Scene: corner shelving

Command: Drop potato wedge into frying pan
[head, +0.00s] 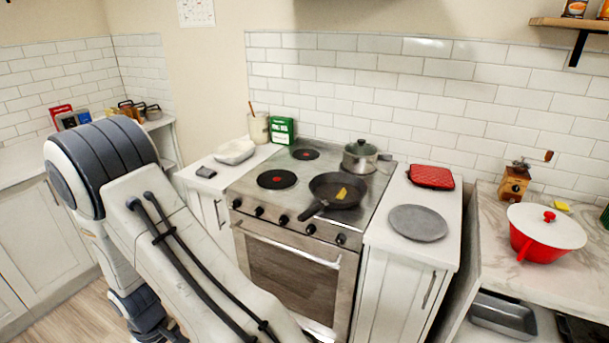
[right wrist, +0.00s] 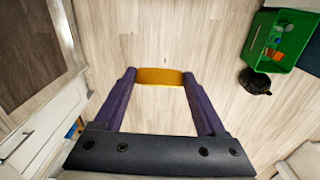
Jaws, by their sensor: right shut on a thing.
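My right gripper (right wrist: 160,78) is shut on a golden-yellow piece (right wrist: 160,76), which looks like a potato wedge. The piece spans between the two purple fingers, above the wooden floor. A dark frying pan (head: 322,199) sits on the stove's front right, its handle pointing to the front left. A small yellow wedge (head: 341,193) lies inside the pan. The head view does not show my right gripper. My left gripper is in neither view; only my left arm shows there.
The steel stove (head: 262,203) also carries a lidded pot (head: 360,157) at the back right. A grey plate (head: 418,223) and a red mat (head: 431,177) lie on the right counter. In the right wrist view, a green crate (right wrist: 254,40) stands on the floor (right wrist: 190,35).

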